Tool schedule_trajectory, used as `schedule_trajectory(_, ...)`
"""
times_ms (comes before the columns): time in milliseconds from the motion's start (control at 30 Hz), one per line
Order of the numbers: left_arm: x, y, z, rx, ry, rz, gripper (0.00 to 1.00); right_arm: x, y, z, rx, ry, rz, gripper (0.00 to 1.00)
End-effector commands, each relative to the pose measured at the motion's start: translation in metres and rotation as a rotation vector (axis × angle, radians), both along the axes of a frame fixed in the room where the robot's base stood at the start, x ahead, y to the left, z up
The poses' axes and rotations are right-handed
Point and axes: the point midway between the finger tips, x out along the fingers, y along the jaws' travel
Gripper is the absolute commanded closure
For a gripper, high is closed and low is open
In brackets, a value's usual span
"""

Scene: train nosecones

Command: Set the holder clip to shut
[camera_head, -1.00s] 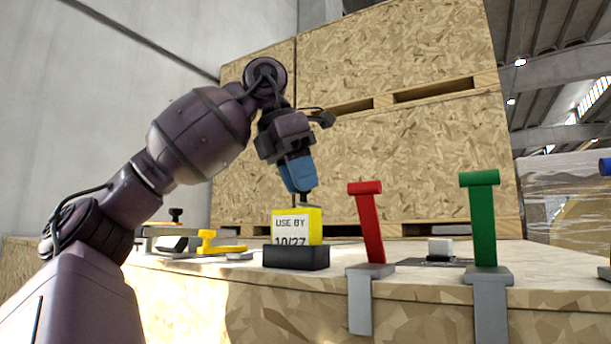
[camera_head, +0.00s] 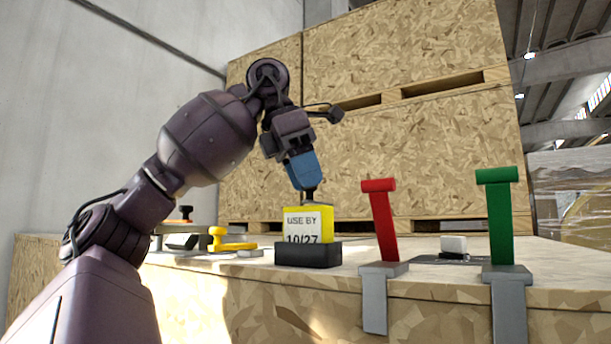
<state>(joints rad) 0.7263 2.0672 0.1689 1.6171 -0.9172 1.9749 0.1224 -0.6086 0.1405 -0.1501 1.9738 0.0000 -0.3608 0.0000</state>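A yellow card reading "USE BY 10/27" (camera_head: 308,226) stands upright in a black base (camera_head: 307,255) near the table's front edge. A small dark piece (camera_head: 309,196) shows at the card's top edge, just under my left gripper's tips; it may be the holder clip, but I cannot tell its position. My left gripper (camera_head: 308,188) points down with blue fingers directly above the card. The fingers look close together in this side view, and whether they hold the dark piece is hidden. My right gripper is out of view.
A red lever (camera_head: 381,222) and a green lever (camera_head: 499,220) stand on grey brackets to the right. A white block (camera_head: 453,245) sits between them. A yellow-handled clamp (camera_head: 230,241) lies left of the card. Wooden crates (camera_head: 400,140) rise behind.

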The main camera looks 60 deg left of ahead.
Motion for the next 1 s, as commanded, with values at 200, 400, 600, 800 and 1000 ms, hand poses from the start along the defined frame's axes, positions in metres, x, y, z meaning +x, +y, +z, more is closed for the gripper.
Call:
schedule_trajectory(200, 0.000, 0.000, 0.000, 0.000, 0.001, 0.000, 0.47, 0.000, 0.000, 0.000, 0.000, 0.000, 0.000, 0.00)
schedule_trajectory(400, -0.001, 0.000, 0.002, 0.000, 0.001, 0.001, 0.47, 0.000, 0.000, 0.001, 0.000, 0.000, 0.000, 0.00)
schedule_trajectory(600, -0.009, 0.002, 0.024, 0.001, 0.002, 0.004, 0.47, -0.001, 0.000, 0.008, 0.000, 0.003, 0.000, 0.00)
schedule_trajectory(800, -0.022, 0.007, 0.059, 0.002, 0.002, 0.007, 0.47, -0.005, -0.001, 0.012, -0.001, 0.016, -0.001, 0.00)
schedule_trajectory(1000, -0.033, 0.010, 0.082, 0.001, 0.003, 0.005, 0.47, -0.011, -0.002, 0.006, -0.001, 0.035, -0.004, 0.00)
